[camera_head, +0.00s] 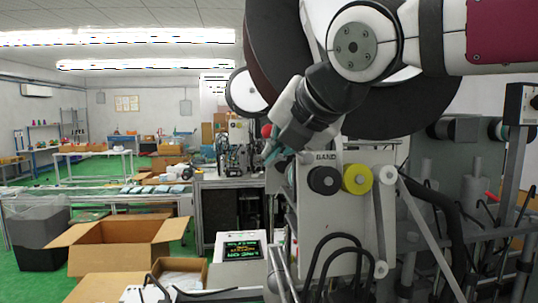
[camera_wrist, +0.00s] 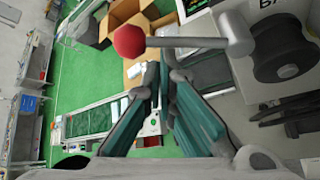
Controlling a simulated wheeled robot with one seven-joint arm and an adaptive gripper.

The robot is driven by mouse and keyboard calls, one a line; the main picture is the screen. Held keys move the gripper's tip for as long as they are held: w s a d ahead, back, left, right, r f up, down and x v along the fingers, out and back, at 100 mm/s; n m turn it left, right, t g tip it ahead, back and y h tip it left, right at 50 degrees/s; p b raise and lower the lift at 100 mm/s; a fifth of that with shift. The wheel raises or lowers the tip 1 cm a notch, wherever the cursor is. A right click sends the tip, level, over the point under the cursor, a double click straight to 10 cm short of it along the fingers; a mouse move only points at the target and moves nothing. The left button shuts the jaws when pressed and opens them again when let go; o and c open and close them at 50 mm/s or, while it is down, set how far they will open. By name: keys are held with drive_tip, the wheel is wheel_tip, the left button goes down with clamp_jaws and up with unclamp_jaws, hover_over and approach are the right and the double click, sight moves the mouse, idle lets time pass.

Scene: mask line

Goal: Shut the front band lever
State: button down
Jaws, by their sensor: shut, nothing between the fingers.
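The front band lever shows in the wrist view as a red ball knob (camera_wrist: 130,41) on a grey rod (camera_wrist: 190,43). The rod runs to a round grey pivot (camera_wrist: 236,33) on the machine panel. In the head view, a red ball (camera_head: 266,130) shows just left of my gripper (camera_head: 270,153), beside the panel marked BAND (camera_head: 326,156). My gripper's teal fingers (camera_wrist: 165,65) are shut and empty. In the wrist view their tips lie just below the rod, between knob and pivot. I cannot tell whether they touch it.
A black knob (camera_head: 324,181) and a yellow knob (camera_head: 356,179) are on the panel right of my gripper. A lit screen (camera_head: 240,251) and an open cardboard box (camera_head: 122,243) stand lower left. Another red-handled lever (camera_head: 492,198) is at far right.

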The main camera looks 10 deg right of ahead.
drive_tip(key=shift+d+r, duration=0.15)
drive_tip(key=shift+r, duration=0.05)
drive_tip(key=shift+w+d+r+m+y+b, duration=0.15)
drive_tip(key=shift+r+m+y+b, duration=0.3)
drive_tip(key=shift+b, duration=0.5)
drive_tip(key=d+r+m+t+y+b, duration=0.1)
drive_tip(key=m+b, duration=0.1)
drive_tip(key=b, duration=0.2)
drive_tip(key=d+r+m+t+y+b, duration=0.1)
drive_tip(key=m+b, duration=0.1)
drive_tip(key=b, duration=0.2)
drive_tip(key=d+r+m+t+y+b, duration=0.1)
drive_tip(key=d+m+b, duration=0.1)
drive_tip(key=m+b, duration=0.1)
drive_tip(key=shift+w+r+b, duration=0.1)
drive_tip(key=shift+w+b, duration=0.2)
drive_tip(key=shift+b, duration=0.1)
drive_tip(key=shift+d, duration=0.15)
